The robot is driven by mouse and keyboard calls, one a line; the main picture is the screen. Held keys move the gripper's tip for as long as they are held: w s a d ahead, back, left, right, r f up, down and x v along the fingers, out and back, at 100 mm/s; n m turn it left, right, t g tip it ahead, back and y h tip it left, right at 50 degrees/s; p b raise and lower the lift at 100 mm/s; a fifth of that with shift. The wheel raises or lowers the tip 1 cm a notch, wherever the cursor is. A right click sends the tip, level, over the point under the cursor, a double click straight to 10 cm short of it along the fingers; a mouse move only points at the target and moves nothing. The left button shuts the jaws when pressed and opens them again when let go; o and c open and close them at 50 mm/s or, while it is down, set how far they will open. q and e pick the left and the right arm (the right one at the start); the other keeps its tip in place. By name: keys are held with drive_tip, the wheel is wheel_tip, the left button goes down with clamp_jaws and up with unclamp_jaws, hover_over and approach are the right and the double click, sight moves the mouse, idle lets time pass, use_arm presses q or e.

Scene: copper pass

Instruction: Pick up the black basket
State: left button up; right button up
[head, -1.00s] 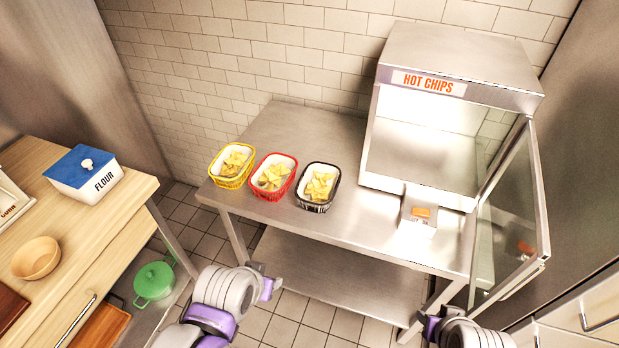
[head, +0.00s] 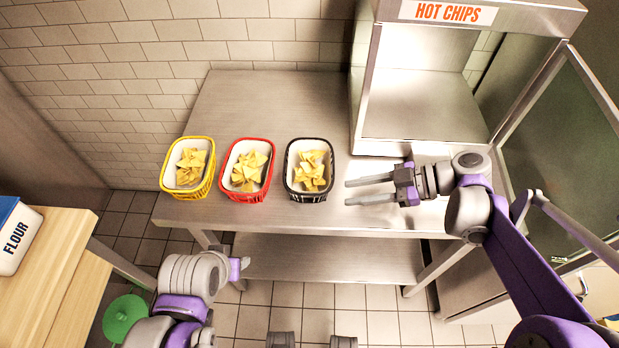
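The black basket (head: 308,194) holds a white liner and yellow chips and stands upright on the steel table (head: 270,100), at the right end of a row of baskets. My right gripper (head: 347,192) is just right of it, with two grey fingers spread apart and pointing left at the basket. The fingers are empty, with a small gap to the basket. My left gripper (head: 240,268) is low at the left, below the table's front edge and away from the baskets. Its fingers do not show clearly.
A red basket (head: 235,194) and a yellow basket (head: 178,190) of chips stand left of the black one. The hot chips warmer (head: 358,130) stands at the back right with its glass door (head: 560,125) open. A wooden counter (head: 60,240) is at the left.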

sight(312, 195)
drive_tip(key=shift+w+n, duration=0.25)
drive_tip(key=shift+n, duration=0.15)
drive_tip(key=shift+a+y, duration=0.3)
drive_tip(key=shift+a, duration=0.05)
drive_tip(key=x, duration=0.9)
drive_tip(key=shift+a+f, duration=0.2)
drive_tip(key=shift+a, duration=0.2)
clamp_jaws()
idle(0.4)
